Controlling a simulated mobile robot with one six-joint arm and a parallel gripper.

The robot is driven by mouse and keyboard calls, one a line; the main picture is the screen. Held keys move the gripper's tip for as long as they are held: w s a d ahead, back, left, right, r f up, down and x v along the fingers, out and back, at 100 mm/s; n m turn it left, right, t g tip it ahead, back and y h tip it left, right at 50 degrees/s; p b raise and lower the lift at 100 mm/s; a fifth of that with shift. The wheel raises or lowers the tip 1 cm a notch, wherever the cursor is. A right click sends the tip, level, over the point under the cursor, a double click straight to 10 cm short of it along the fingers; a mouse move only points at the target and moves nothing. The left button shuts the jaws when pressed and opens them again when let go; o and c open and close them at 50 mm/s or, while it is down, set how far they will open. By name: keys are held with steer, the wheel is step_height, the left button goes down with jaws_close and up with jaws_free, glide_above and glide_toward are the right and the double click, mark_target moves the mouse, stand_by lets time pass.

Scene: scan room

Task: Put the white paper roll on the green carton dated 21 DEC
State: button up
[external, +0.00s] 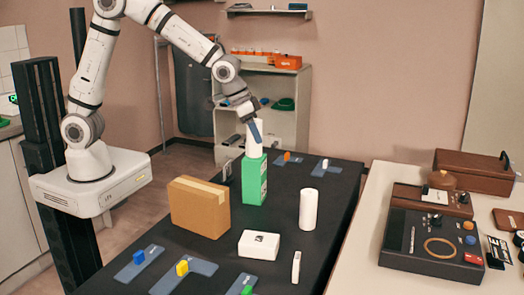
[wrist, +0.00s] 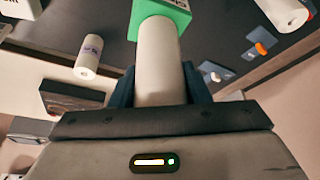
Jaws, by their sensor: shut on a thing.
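A white paper roll (external: 252,147) stands upright at the top of the green carton (external: 254,182), its lower end at the carton's top face. My gripper (external: 255,130) is shut on the roll's upper part, coming down from above. In the wrist view the roll (wrist: 160,55) sits between both dark fingers (wrist: 160,90), and its far end meets the green carton (wrist: 170,12). I cannot tell whether its weight rests there. The carton's printing is cut off or too small to read, so the date does not show.
Another white roll (external: 308,209) stands on the dark table (external: 277,203). A brown box (external: 199,207), a white box (external: 259,245) and a small white bottle (external: 296,267) stand nearer the front. Blue-grey pads with coloured blocks (external: 182,268) lie along the edges.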

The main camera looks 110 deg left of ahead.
steer(key=shift+f, duration=0.15)
steer(key=shift+f, duration=0.1)
steer(key=shift+f+b, duration=0.2)
steer(key=shift+b, duration=0.1)
steer(key=o, duration=1.1)
steer(key=shift+r, duration=0.1)
steer(key=shift+r, duration=0.5)
steer(key=v, duration=1.1)
steer(key=shift+s+d+r, duration=0.15)
steer(key=shift+s+d, duration=0.1)
